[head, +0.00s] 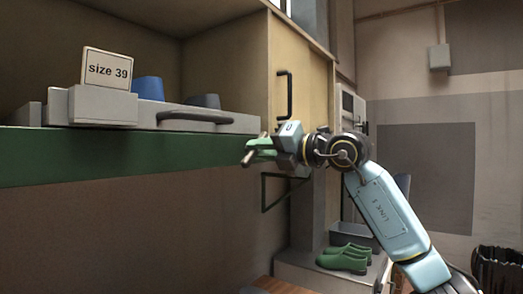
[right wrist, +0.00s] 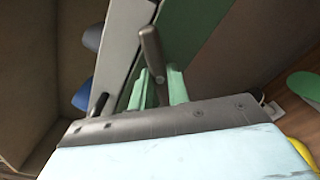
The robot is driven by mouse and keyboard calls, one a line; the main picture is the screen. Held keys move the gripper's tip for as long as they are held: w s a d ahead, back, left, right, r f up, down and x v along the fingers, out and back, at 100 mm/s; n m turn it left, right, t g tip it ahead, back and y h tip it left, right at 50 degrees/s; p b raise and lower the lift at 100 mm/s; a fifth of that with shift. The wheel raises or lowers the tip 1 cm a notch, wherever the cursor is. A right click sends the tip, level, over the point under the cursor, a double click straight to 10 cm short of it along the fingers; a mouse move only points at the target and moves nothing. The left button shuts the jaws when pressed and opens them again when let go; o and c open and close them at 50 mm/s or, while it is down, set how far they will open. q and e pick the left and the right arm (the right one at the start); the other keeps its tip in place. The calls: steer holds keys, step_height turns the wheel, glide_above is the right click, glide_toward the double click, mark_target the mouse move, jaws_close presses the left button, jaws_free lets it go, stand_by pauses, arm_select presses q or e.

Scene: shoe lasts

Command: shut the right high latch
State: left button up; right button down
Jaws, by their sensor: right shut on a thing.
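The right high latch is a dark, rounded lever (right wrist: 151,48) at the right end of the shelf's front edge. In the right wrist view it stands between the green fingers of my right gripper (right wrist: 160,88). In the head view my right gripper (head: 258,150) is at the right end of the green shelf edge, shut on the latch, whose grey-brown end (head: 246,159) shows past the fingers. The latch's pivot is hidden by the gripper in the head view. My left gripper is not in view.
A grey tray (head: 155,115) with a dark handle (head: 195,117), a size 39 card (head: 107,67) and blue (head: 148,88) and grey (head: 203,101) lasts sits on the green-edged shelf (head: 120,155). A black door handle (head: 284,95) is close behind my gripper. Green clogs (head: 345,258) stand below.

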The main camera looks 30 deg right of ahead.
steer(key=shift+n, duration=4.9)
steer(key=c, duration=1.3)
jaws_free()
steer(key=shift+c, duration=0.2)
steer(key=b+v, duration=0.4)
steer(key=v, duration=0.9)
steer(key=shift+s+b, duration=0.2)
steer(key=shift+b, duration=0.15)
